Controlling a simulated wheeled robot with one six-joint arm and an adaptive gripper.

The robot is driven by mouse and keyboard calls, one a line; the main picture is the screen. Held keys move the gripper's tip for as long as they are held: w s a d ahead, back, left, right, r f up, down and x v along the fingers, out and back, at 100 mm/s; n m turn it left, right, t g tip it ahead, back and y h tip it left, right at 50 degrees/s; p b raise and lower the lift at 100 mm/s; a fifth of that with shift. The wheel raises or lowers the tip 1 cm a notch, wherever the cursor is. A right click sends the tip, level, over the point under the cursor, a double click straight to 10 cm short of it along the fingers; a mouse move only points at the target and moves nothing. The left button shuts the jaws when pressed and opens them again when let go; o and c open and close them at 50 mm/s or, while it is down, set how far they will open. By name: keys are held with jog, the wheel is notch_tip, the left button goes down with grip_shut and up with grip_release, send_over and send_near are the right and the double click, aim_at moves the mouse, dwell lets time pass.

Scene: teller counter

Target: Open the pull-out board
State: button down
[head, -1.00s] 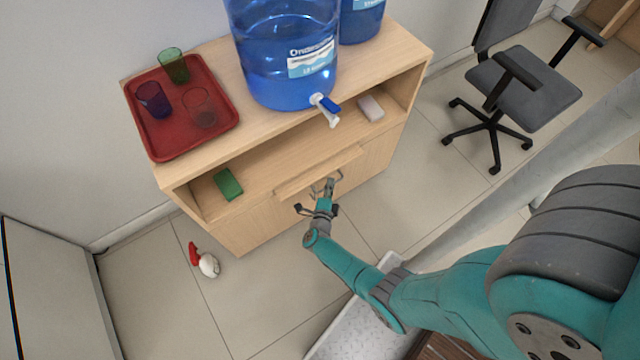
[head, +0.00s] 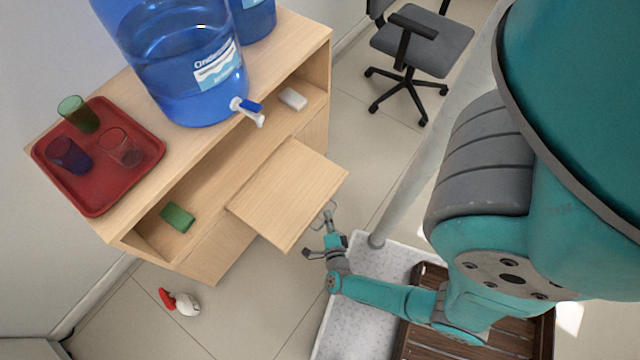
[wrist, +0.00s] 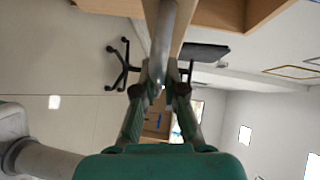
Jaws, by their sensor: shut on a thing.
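The pull-out board (head: 288,194), a flat pale wood panel, stands well out from the front of the wooden cabinet (head: 218,248). A thin metal handle (head: 331,208) shows at its front edge. My gripper (head: 326,231) is at that handle, in front of the board. In the wrist view the fingers (wrist: 166,82) close around the grey metal handle bar (wrist: 164,40), with the wooden board edge behind it. The exact contact of the fingertips is small and partly hidden.
A red tray (head: 92,196) with several cups and a blue water jug (head: 165,70) with a tap (head: 248,110) stand on top. A green block (head: 177,217) and a white block (head: 293,98) lie on the shelf. A red-and-white object (head: 183,303) lies on the floor. An office chair (head: 425,45) stands behind.

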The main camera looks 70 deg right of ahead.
jog(key=shift+s, duration=0.15)
jog(key=c, duration=1.2)
grip_release()
jog(key=shift+c, duration=0.2)
jog(key=shift+a, duration=0.25)
jog(key=v, duration=0.7)
jog(key=shift+s, duration=0.15)
dwell(0.6)
